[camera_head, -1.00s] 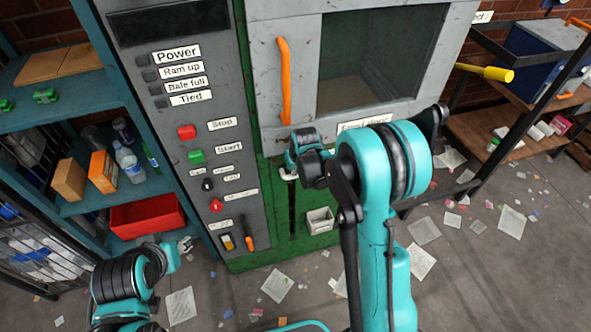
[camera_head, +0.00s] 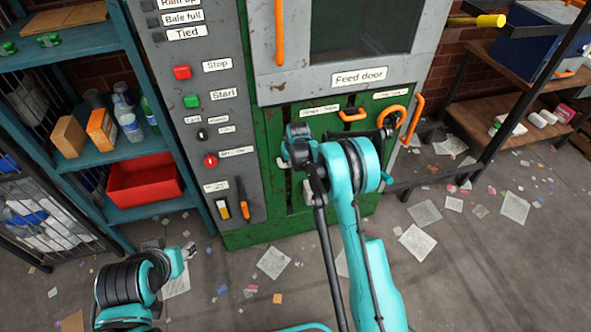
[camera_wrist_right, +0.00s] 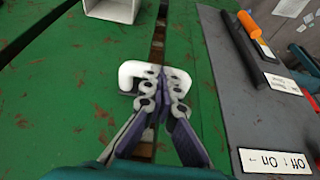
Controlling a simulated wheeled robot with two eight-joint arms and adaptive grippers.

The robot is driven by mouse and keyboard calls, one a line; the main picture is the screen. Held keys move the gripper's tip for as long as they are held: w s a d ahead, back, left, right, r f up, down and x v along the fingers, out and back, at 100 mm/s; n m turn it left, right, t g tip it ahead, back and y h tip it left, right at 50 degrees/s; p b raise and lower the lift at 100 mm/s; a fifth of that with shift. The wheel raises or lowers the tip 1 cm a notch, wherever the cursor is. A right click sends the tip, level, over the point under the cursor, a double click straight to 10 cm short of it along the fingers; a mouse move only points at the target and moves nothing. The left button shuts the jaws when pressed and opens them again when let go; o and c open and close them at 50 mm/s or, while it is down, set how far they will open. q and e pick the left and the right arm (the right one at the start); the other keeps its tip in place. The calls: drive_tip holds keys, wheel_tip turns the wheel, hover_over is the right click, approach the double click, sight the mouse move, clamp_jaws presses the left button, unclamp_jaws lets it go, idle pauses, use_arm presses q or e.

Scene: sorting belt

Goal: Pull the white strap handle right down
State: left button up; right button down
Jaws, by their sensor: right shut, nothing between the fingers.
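My right gripper (camera_head: 287,160) is in front of the green panel at the slot.
A grey control panel (camera_head: 210,135) with buttons and an orange-handled tool stands left of the green panel. Orange handles (camera_head: 352,115) and the feed door (camera_head: 360,78) are above and right. A shelf with a red bin (camera_head: 145,190) is at the left. Papers litter the floor.

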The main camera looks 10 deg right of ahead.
use_arm(q)
drive_tip(key=f+b, duration=0.1)
drive_tip(key=f, duration=0.1)
drive_tip(key=f+b, duration=0.2)
drive_tip(key=shift+s+f+b, duration=0.2)
drive_tip(key=shift+f+b, duration=0.1)
drive_tip(key=shift+f, duration=0.1)
use_arm(e)
wheel_tip(320, 180, down, 9)
drive_tip(key=shift+w+f, duration=0.15)
drive_tip(key=shift+w, duration=0.2)
use_arm(q)
drive_tip(key=r+p, duration=0.5)
drive_tip(key=shift+s+r+p, duration=0.2)
drive_tip(key=shift+r+p, duration=0.05)
drive_tip(key=shift+p, duration=0.05)
use_arm(e)
drive_tip(key=v, duration=1.4)
drive_tip(key=shift+w, duration=0.35)
